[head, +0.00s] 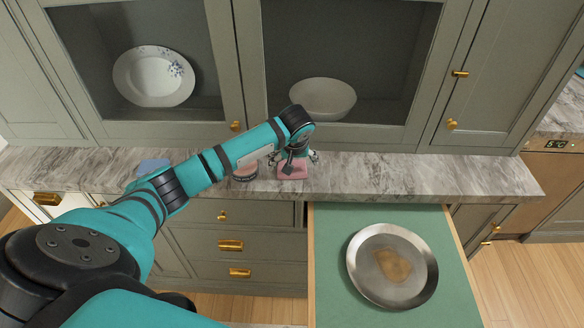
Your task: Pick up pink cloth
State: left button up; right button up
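The pink cloth (293,173) lies on the marble counter, near its front edge. My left arm comes in from the left, and its gripper (293,162) points down right over the cloth, covering part of it. The gripper's dark linkage shows on both sides of the wrist. The fingertips are small and partly hidden against the cloth, so I cannot tell whether they are open or shut, or touch it. My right gripper is out of view.
A blue cloth (153,166) and a small round container (245,173) are on the marble counter (420,177). Below, an open drawer (335,225) holds a metal plate (368,252) with a brown patch. Cabinets with a plate (153,77) and bowl (322,98) stand behind.

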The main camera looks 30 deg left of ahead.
pick_arm(q)
jog(key=p+x, duration=0.1)
jog(key=x, duration=0.3)
jog(key=shift+a, duration=0.15)
jog(key=shift+c, duration=0.4)
jog(key=c, duration=0.7)
